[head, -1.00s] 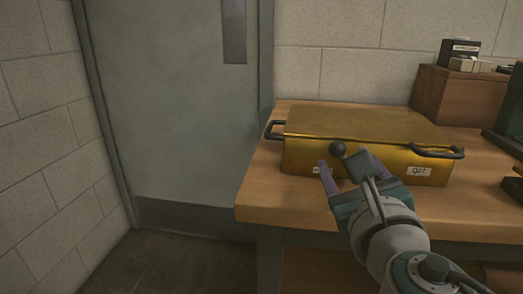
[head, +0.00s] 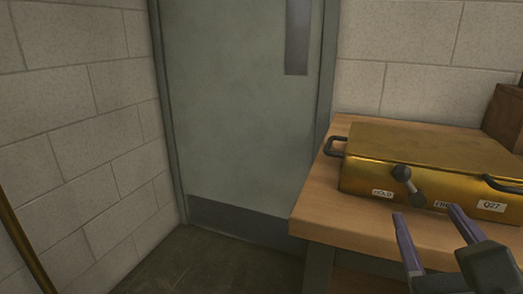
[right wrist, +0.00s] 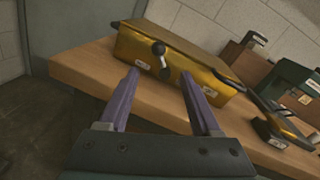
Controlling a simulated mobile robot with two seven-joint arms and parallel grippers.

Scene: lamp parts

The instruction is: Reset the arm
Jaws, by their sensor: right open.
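My right gripper (head: 428,226) is at the lower right of the head view, with its two purple fingers apart and nothing between them. It also shows in the right wrist view (right wrist: 160,98). It is in front of a brass-coloured box (head: 430,157) that sits on a wooden workbench (head: 325,205), and it appears apart from the box. The box has a dark-knobbed lever (head: 408,182) on its front face, and the lever also shows in the right wrist view (right wrist: 160,53). My left gripper is not in view.
A grey door (head: 235,110) stands left of the bench, beside a block wall (head: 80,120). The floor (head: 215,265) before the door is clear. In the right wrist view a green case (right wrist: 290,85) and other items lie on the bench to the right.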

